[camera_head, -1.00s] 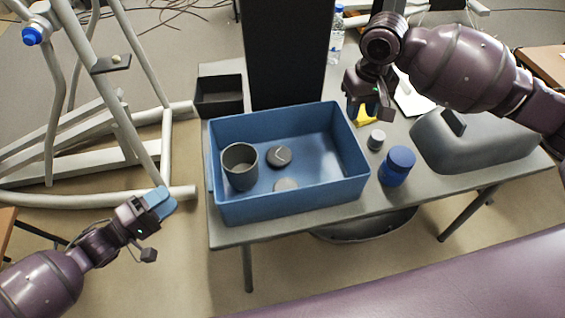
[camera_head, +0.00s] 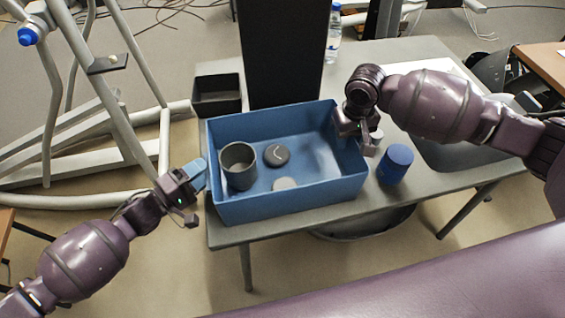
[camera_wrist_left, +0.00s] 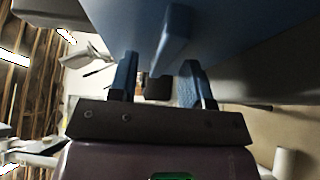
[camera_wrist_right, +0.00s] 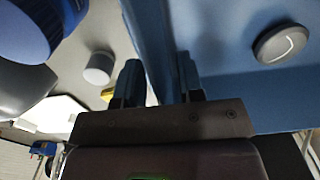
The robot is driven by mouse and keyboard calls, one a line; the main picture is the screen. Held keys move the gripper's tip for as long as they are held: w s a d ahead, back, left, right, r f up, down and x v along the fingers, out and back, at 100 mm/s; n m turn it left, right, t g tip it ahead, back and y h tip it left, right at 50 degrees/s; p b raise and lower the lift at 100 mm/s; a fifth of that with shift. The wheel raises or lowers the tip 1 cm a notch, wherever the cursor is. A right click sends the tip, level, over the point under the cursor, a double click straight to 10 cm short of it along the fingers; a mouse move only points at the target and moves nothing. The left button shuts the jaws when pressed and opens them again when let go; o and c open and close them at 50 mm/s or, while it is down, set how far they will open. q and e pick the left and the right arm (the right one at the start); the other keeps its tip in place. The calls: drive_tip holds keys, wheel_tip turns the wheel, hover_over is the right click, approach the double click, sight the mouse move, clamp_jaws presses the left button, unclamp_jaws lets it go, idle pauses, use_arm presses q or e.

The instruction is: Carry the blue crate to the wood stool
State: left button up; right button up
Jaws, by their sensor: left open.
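The blue crate (camera_head: 290,202) sits upright on a grey table (camera_head: 225,235). Inside are a dark cup (camera_head: 238,166), a dark round puck (camera_head: 276,155) and a pale disc (camera_head: 285,184). My left gripper (camera_head: 199,172) is open at the crate's left wall; its left wrist view shows a blue ledge of the crate (camera_wrist_left: 174,38) just ahead between the spread fingers. My right gripper (camera_head: 356,140) is at the right wall; its wrist view shows the fingers apart, one on each side of the crate wall (camera_wrist_right: 152,40). I cannot identify the wood stool.
A black box (camera_head: 217,95), a dark upright panel (camera_head: 280,50) and a water bottle (camera_head: 333,35) are behind. A wood-topped surface (camera_head: 545,62) shows at far right. A metal frame stands left.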

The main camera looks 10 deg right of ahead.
use_arm(q)
drive_tip(key=shift+c, duration=0.2)
drive_tip(key=c, duration=0.4)
use_arm(e)
drive_tip(key=c, duration=0.5)
use_arm(q)
clamp_jaws()
use_arm(e)
clamp_jaws()
use_arm(q)
drive_tip(key=shift+r, duration=0.1)
